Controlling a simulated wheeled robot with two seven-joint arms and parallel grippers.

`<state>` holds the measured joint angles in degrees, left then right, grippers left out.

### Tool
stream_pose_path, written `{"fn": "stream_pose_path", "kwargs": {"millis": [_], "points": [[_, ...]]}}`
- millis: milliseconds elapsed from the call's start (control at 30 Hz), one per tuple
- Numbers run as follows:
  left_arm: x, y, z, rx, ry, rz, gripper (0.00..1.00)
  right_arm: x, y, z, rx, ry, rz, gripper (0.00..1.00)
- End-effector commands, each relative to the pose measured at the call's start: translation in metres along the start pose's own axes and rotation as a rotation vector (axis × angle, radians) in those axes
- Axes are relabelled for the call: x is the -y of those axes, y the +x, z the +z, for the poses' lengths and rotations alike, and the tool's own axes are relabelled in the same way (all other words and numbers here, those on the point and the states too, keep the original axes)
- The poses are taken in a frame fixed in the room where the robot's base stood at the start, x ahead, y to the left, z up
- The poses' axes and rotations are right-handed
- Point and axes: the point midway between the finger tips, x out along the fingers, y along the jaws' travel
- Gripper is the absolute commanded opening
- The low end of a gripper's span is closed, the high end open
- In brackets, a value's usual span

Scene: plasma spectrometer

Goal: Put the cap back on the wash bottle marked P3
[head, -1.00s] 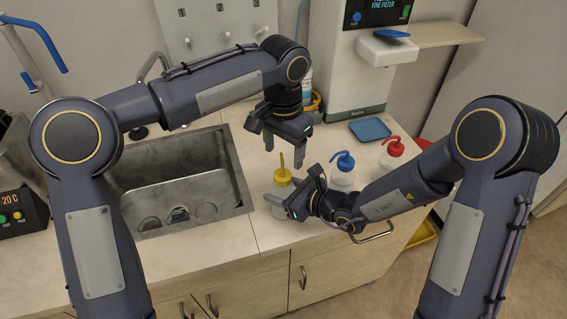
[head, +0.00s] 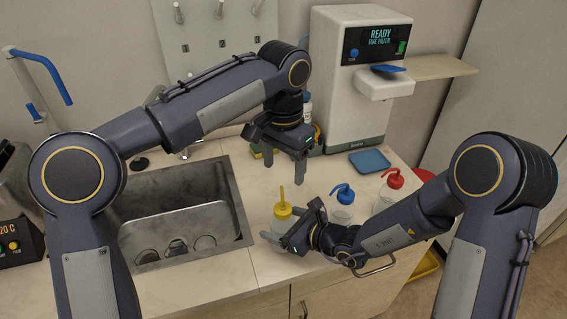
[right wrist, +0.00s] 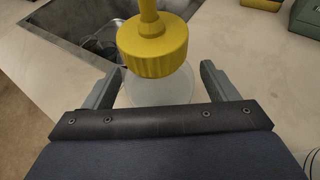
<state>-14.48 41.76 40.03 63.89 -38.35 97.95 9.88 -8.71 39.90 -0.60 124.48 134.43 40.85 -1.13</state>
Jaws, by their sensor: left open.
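The wash bottle with the yellow cap (head: 282,210) stands on the counter by the sink's right edge, its label not readable. The cap with its upright spout sits over the translucent bottle body (right wrist: 160,88); whether it is fully seated I cannot tell.
A blue-capped bottle (head: 343,213) and a red-capped bottle (head: 385,198) stand to the right, behind my right forearm. The sink (head: 180,222) is on the left. A blue tray (head: 370,160) lies before the white filter machine (head: 352,110). Counter between sink and bottle is clear.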

Motion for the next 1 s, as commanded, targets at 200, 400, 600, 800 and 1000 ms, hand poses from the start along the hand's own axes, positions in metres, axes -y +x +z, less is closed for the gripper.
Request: {"fn": "stream_pose_path", "kwargs": {"millis": [200, 400, 600, 800, 1000], "points": [[0.0, 0.001, 0.0, 0.0, 0.0, 0.0, 0.64, 0.001, -0.004, 0.0, 0.0, 0.0, -0.001, 0.8], [0.0, 0.006, 0.0, 0.0, 0.0, 0.0, 0.64, 0.002, -0.035, 0.0, 0.002, -0.001, -0.005, 0.8], [0.0, 0.007, 0.0, 0.0, 0.0, 0.0, 0.64, 0.001, -0.066, 0.0, 0.001, -0.001, -0.004, 0.8], [0.0, 0.008, 0.0, 0.0, 0.0, 0.0, 0.64, 0.0, -0.078, 0.0, 0.0, 0.0, 0.0, 0.8], [0.0, 0.008, 0.0, 0.0, 0.0, 0.0, 0.64, 0.0, -0.078, 0.0, -0.001, 0.0, 0.0, 0.8]]}}
